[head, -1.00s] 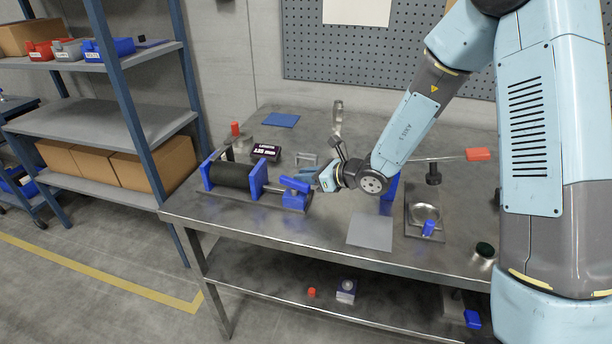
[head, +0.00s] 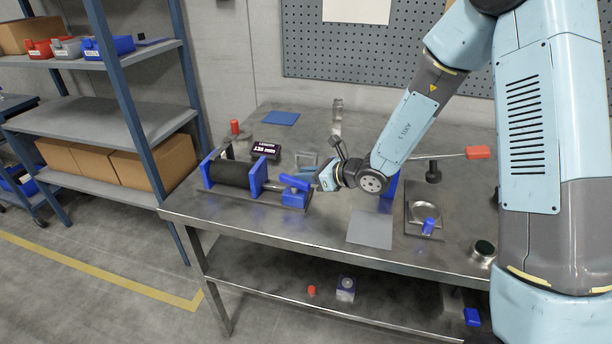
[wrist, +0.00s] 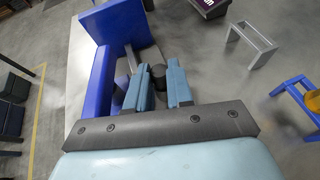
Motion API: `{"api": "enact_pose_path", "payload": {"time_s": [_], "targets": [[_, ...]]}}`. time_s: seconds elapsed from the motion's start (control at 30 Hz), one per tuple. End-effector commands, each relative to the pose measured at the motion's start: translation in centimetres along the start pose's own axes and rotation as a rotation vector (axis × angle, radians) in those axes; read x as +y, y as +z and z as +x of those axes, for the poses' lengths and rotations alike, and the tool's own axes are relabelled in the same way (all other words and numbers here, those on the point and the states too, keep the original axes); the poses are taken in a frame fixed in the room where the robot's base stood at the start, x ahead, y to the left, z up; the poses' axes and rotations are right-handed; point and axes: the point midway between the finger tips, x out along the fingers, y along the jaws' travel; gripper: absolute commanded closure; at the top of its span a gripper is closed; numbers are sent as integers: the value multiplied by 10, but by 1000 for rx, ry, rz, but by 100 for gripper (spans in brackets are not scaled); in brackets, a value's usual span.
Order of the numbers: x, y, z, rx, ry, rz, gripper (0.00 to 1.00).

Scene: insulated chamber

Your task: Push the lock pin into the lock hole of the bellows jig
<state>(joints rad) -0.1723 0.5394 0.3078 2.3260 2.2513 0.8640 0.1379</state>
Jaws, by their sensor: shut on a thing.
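The bellows jig (head: 285,208) lies at the left of the bench. Its black bellows (head: 230,174) sits between two upright blue plates, and a rod leads right to a blue block (head: 295,198) with a blue bar on top. My gripper (head: 317,182) is low at the right end of the jig, close beside the blue block. In the wrist view my fingers (wrist: 161,92) are closed about a small dark round-ended piece (wrist: 158,74), seemingly the lock pin. A blue plate and bar (wrist: 102,74) are just left of them. The lock hole is not visible.
A small grey frame (head: 306,160) and a dark labelled box (head: 266,149) stand behind the jig. A grey mat (head: 370,229) lies in front of my arm.

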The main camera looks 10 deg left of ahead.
Motion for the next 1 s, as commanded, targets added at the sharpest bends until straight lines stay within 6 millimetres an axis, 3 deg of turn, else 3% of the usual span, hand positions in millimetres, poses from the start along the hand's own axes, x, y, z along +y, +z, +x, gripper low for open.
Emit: {"api": "enact_pose_path", "payload": {"time_s": [0.47, 0.5, 0.6, 0.8, 1.0], "targets": [[0, 0, 0, 0, -1, 0, 100], [0, 0, 0, 0, -1, 0, 77], [0, 0, 0, 0, -1, 0, 67], [0, 0, 0, 0, 0, 0, 49], [0, 0, 0, 0, 0, 0, 49]]}}
